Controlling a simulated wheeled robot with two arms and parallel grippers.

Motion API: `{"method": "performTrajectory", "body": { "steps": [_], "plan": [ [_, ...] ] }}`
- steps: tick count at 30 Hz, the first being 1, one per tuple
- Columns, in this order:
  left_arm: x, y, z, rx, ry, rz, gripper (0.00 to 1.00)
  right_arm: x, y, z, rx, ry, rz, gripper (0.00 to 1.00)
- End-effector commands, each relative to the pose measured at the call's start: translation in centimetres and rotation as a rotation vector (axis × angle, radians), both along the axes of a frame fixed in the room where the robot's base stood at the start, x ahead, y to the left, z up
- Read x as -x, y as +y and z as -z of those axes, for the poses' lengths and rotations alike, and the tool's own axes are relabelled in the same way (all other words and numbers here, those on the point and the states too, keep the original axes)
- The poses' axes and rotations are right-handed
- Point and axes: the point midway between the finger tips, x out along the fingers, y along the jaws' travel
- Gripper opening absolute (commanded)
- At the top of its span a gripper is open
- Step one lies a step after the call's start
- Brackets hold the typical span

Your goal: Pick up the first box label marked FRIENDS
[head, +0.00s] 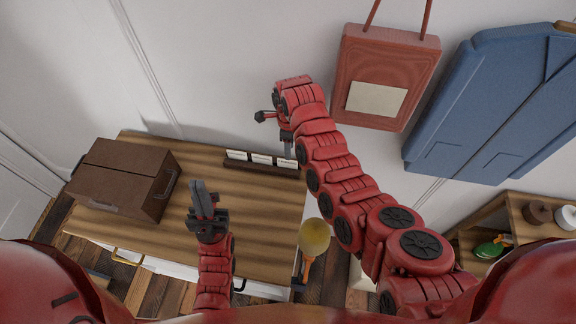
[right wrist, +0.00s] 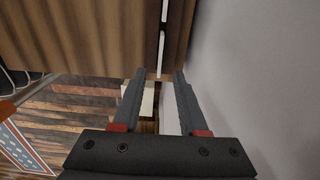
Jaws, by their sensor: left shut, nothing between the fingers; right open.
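Several white card labels (head: 261,159) stand in a dark slotted holder (head: 252,168) at the back right of the wooden top. Their lettering is too small to read, so I cannot tell which is marked FRIENDS. My right gripper (head: 289,149) points down at the holder's right end, partly hidden by its own arm. In the right wrist view its fingers (right wrist: 160,75) are open, with a thin white strip (right wrist: 163,28) just beyond the tips; I cannot tell whether it is a label. My left gripper (head: 203,198) is shut and empty above the middle of the top.
A dark brown box (head: 122,180) sits on the left of the wooden top (head: 190,160). A yellow round-headed object (head: 314,237) is near the right edge. A red hanging panel (head: 385,65) and a blue piece (head: 500,100) are at the wall. A shelf (head: 525,215) stands right.

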Motion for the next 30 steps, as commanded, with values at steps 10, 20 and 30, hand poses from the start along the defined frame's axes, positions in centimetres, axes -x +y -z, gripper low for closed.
{"method": "performTrajectory", "body": {
  "steps": [10,20,30],
  "plan": [
    [0.0,0.0,0.8,0.0,0.0,0.0,0.0,0.0,0.1,2.8,0.002,0.002,-0.001,0.42],
    [0.0,0.0,2.8,0.0,0.0,0.0,0.0,-0.2,0.5,6.7,-0.001,-0.001,-0.001,0.42],
    [0.0,0.0,2.6,0.0,0.001,0.0,0.0,-0.2,0.4,6.5,-0.002,-0.002,0.0,0.19]
  ]
}}
